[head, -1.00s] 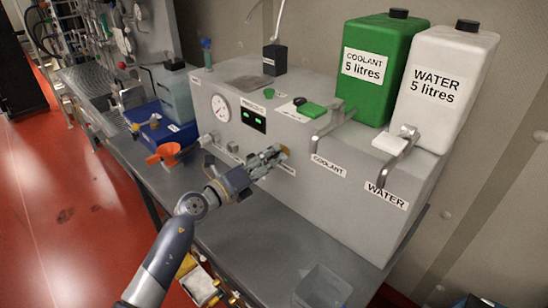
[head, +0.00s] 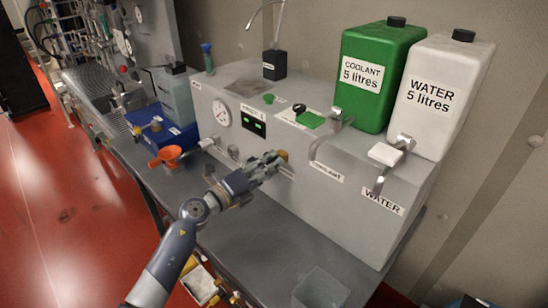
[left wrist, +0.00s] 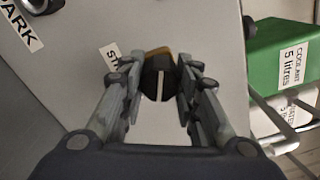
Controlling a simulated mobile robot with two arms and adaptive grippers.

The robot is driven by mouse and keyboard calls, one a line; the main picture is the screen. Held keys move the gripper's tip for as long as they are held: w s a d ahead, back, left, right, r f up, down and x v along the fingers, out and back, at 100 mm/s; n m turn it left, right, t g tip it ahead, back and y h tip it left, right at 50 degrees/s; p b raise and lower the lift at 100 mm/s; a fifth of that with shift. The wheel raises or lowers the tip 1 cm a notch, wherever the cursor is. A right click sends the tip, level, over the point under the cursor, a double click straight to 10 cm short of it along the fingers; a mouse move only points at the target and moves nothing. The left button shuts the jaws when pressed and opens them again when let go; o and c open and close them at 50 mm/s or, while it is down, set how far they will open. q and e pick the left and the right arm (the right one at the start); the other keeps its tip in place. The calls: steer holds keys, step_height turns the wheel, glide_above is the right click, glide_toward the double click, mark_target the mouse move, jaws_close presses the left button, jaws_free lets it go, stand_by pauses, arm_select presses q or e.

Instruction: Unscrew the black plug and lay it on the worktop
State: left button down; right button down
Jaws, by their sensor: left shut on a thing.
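My left gripper (head: 279,160) reaches to the front panel of the grey bench unit (head: 345,225). In the left wrist view its fingers (left wrist: 158,85) are closed around a small black plug (left wrist: 158,80) with a pale line across its face and a brownish-orange edge. The plug is in front of the pale panel, beside a partly hidden label that begins "ST". I cannot tell whether it is still seated in the panel. The grey worktop (head: 245,235) runs below the unit, in front of it. My right gripper is not in view.
Coolant (head: 375,110) and water (head: 430,125) containers stand on the unit, with taps on its front to the right. A clear box (head: 320,288) stands at the worktop's front right. The worktop between is bare.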

arm_select(q)
steer(key=shift+r+n+p, duration=0.2)
steer(key=shift+n+p, duration=1.25)
steer(key=shift+n, duration=0.05)
steer(key=shift+f, duration=0.1)
steer(key=shift+n+p, duration=2.5)
steer(key=shift+n, duration=0.6)
steer(key=shift+p+v, duration=1)
steer(key=shift+v, duration=0.6)
steer(key=shift+s+a, duration=0.1)
steer(key=shift+a, duration=0.05)
